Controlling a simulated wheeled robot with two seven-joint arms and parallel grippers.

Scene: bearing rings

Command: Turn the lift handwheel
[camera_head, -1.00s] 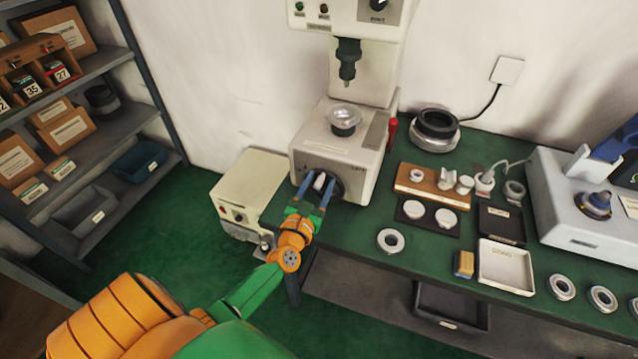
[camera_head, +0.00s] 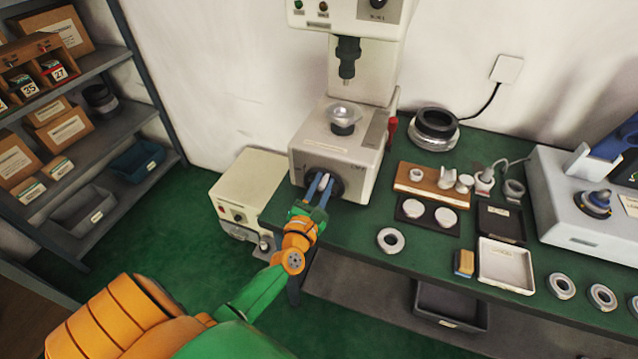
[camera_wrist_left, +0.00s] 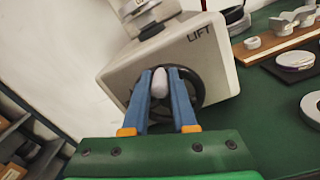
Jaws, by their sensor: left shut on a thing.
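The lift handwheel is a dark wheel (camera_head: 339,183) on the front of the white machine base (camera_head: 360,168); it also shows in the left wrist view (camera_wrist_left: 198,84), below the word LIFT. A pale rounded grip (camera_wrist_left: 160,82) stands out from it. My left gripper (camera_head: 322,182) reaches the wheel from the front, and its blue fingers are shut on this grip, one finger on each side, in the left wrist view (camera_wrist_left: 160,88). The fingers hide part of the wheel. My right gripper is in neither view.
A grey-white box (camera_head: 250,192) stands left of the machine. On the green bench to the right are a wooden block (camera_head: 432,188), a loose ring (camera_head: 391,240), a white tray (camera_head: 506,268) and a black-and-silver round device (camera_head: 434,130). Shelves (camera_head: 110,130) stand at the left.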

